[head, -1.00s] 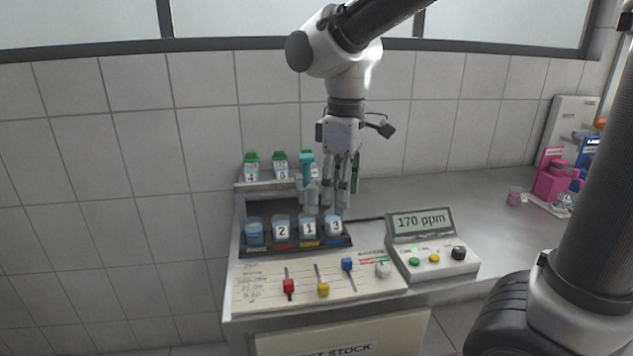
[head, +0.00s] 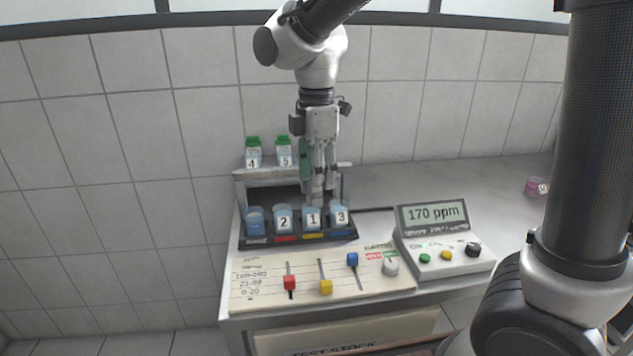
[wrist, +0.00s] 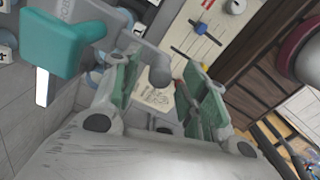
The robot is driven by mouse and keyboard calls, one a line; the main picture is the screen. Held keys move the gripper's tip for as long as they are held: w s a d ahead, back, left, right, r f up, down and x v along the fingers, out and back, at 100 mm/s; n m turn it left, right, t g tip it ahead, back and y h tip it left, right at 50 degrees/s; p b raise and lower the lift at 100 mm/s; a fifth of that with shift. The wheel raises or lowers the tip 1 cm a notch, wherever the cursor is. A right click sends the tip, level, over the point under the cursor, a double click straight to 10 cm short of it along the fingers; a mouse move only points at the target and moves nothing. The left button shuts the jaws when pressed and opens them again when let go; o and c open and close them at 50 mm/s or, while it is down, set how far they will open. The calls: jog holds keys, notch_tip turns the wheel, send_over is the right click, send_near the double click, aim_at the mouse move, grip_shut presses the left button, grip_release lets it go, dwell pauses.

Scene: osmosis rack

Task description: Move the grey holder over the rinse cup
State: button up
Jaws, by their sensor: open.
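The grey holder (wrist: 141,57) shows in the wrist view as a grey bar with a rounded knob end, beside a teal block (wrist: 65,40). Its knob end appears between the two green-padded fingers of my gripper (wrist: 166,88). The fingers are apart; I cannot tell whether either touches it. In the head view my gripper (head: 319,188) points down just behind cups 1 and 3, and the holder is largely hidden there. The unnumbered cup (head: 256,222), at the left end of the cup row, appears to be the rinse cup.
Cups 2 (head: 283,219), 1 (head: 312,219) and 3 (head: 339,217) stand close together in the dark rack (head: 300,240). Green-capped bottles 4 (head: 253,153) and 5 (head: 284,153) stand on the shelf behind. A 170 ppm meter (head: 436,216) is at right. Open counter lies behind it.

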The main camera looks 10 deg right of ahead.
jog(key=shift+f, duration=1.2)
jog(key=shift+c, duration=0.4)
grip_shut()
jog(key=a, duration=1.4)
jog(key=shift+a, duration=0.2)
jog(key=shift+r, duration=0.1)
jog(key=shift+o, duration=0.4)
grip_release()
jog(key=shift+a, duration=0.1)
